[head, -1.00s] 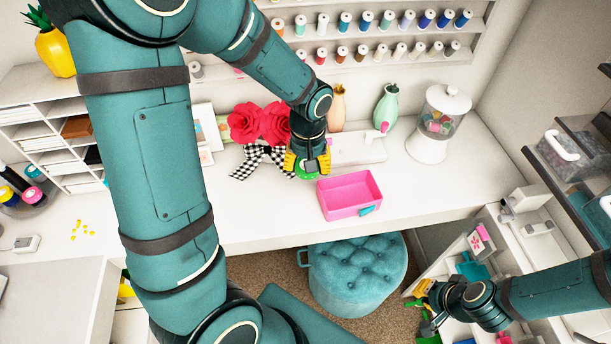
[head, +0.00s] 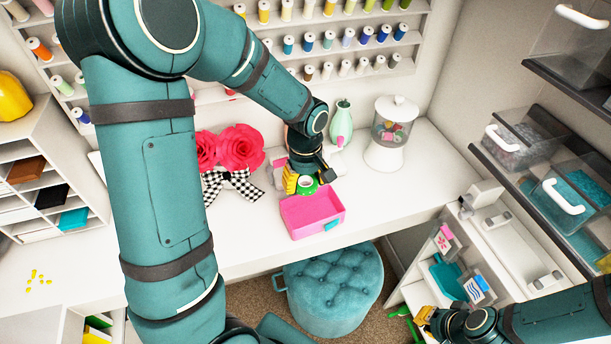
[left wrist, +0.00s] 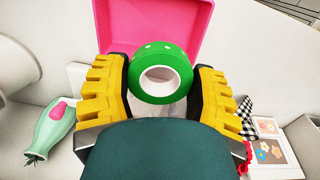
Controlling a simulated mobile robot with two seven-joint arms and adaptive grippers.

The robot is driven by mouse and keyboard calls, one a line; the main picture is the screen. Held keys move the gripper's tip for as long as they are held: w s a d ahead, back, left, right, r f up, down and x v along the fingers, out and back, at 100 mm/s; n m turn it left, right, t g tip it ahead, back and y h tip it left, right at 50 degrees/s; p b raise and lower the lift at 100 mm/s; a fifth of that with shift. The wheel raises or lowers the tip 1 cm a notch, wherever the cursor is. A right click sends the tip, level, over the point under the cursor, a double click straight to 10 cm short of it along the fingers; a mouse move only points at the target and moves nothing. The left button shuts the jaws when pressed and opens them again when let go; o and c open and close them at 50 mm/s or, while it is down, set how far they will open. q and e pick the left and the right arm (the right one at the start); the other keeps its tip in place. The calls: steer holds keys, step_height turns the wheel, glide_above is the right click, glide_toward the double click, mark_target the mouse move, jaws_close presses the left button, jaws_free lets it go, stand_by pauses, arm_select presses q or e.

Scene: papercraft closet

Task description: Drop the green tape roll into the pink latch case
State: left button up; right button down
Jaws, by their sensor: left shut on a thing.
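The green tape roll (head: 309,190) has a white core and sits between the yellow fingers of my left gripper (head: 305,182). The left wrist view shows the roll (left wrist: 160,52) pinched between both finger pads. The pink latch case (head: 318,217) stands open on the desk, with a teal latch on its front. In the head view, the roll overlaps the case's back edge; its height above the case is hard to tell. In the left wrist view, the case (left wrist: 150,18) lies just beyond the roll. My right gripper (head: 425,318) is low at the right, its jaws unclear.
A red flower with a checkered bow (head: 232,182) is left of my left gripper. A green vase (head: 341,122) and a lidded jar (head: 393,125) stand behind at right. The desk right of the case is clear. A teal stool (head: 333,290) is below.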

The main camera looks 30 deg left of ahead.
arm_select(q)
step_height(320, 180, down, 2)
steer(key=shift+f+b, duration=0.15)
steer(key=shift+b, duration=0.4)
steer(key=o, duration=0.9)
step_height(320, 180, up, 12)
